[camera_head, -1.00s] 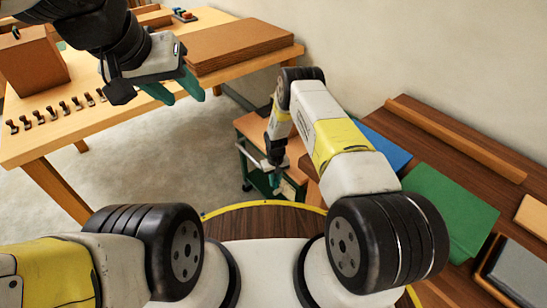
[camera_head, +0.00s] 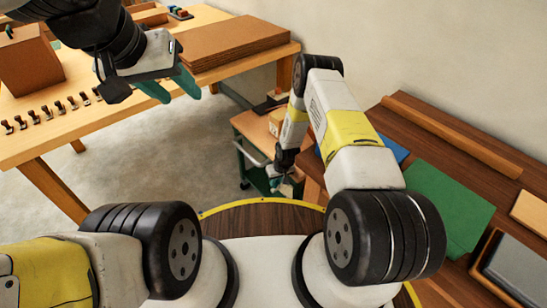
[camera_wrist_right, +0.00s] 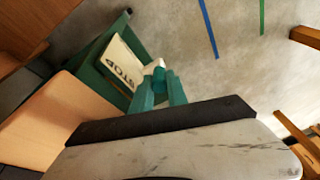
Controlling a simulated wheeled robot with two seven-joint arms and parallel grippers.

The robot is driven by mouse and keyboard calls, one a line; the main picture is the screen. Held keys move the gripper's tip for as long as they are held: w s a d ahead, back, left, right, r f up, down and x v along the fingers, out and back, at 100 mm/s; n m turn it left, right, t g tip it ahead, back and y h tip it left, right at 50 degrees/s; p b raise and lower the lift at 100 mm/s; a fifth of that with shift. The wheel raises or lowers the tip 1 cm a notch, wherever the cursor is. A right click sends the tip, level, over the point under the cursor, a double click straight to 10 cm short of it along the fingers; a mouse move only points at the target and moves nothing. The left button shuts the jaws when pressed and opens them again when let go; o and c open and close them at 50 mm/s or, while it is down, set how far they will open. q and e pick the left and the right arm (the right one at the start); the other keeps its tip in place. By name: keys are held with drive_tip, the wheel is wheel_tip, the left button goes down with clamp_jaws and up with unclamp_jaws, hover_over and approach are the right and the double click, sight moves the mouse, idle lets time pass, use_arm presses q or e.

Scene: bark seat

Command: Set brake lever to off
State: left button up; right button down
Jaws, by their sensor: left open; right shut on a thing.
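A green cart (camera_head: 256,178) with a wooden top (camera_head: 252,124) stands beyond my base, in the middle of the head view. In the right wrist view a cream plate marked STOP (camera_wrist_right: 122,66) sits on the green cart frame (camera_wrist_right: 92,78). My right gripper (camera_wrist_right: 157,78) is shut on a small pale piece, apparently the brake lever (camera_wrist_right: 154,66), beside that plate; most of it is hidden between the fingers. The right gripper (camera_head: 274,178) is small and low at the cart's near side in the head view. My left gripper (camera_head: 180,86) is open and empty above the left workbench.
The left workbench (camera_head: 110,110) carries brown boards (camera_head: 230,38), a brown box (camera_head: 28,62) and a row of small dark pieces. A dark wooden table (camera_head: 400,130) at right holds a green sheet (camera_head: 445,205). Bare floor lies between workbench and cart.

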drive_tip(key=c, duration=1.3)
unclamp_jaws()
drive_tip(key=v, duration=0.7)
drive_tip(key=shift+r, duration=0.35)
drive_tip(key=shift+s, duration=0.15)
drive_tip(key=shift+c, duration=0.4)
